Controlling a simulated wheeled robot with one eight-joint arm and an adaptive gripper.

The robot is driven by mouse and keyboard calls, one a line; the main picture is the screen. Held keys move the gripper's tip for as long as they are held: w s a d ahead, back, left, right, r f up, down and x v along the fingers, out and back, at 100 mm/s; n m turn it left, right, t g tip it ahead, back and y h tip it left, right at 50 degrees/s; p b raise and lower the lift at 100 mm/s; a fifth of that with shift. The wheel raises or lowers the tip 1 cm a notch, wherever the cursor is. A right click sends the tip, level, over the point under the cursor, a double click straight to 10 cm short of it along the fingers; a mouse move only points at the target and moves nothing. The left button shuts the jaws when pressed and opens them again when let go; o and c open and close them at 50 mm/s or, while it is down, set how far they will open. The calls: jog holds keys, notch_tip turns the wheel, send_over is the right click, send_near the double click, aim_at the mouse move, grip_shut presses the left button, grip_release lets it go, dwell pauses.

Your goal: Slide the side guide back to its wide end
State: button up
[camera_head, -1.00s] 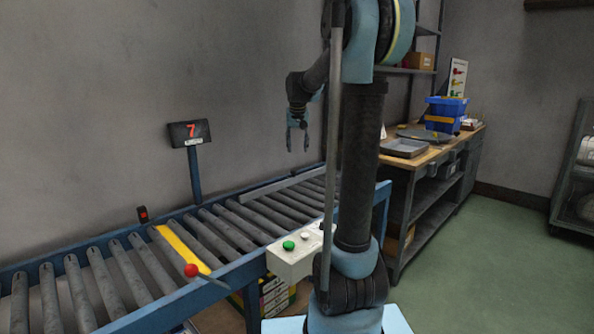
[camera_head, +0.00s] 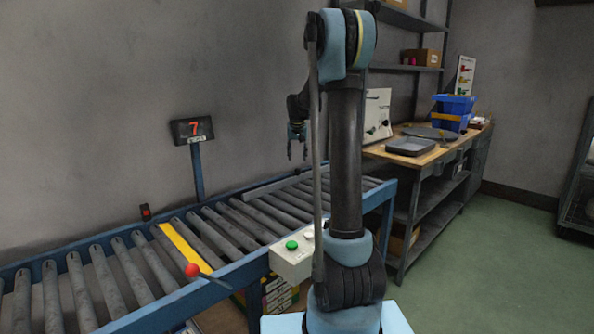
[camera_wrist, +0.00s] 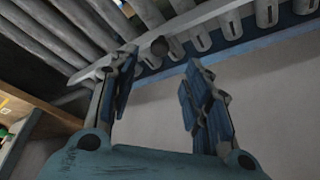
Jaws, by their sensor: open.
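The side guide (camera_head: 268,187) is a straight grey rail along the wall side of the roller conveyor, partly hidden behind my arm. In the wrist view it is a pale bar (camera_wrist: 95,71) crossing above the rollers, with a dark round knob (camera_wrist: 159,46) on it. My gripper (camera_head: 297,152) hangs fingers down above the far part of the conveyor. In the wrist view its two fingers (camera_wrist: 162,57) are apart and nothing is held. The knob appears between the fingertips; whether they touch it I cannot tell.
The roller conveyor (camera_head: 105,270) has a yellow strip (camera_head: 185,247) and a red ball-topped lever (camera_head: 192,270). A button box (camera_head: 291,262) is on its near side. A post display (camera_head: 192,130) shows 7. A workbench (camera_head: 437,157) with a blue bin (camera_head: 453,112) stands at right.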

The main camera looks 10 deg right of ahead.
aim_at(298, 170)
jog(key=x, duration=0.8)
jog(key=shift+f, duration=0.15)
jog(key=shift+w, duration=0.15)
grip_shut()
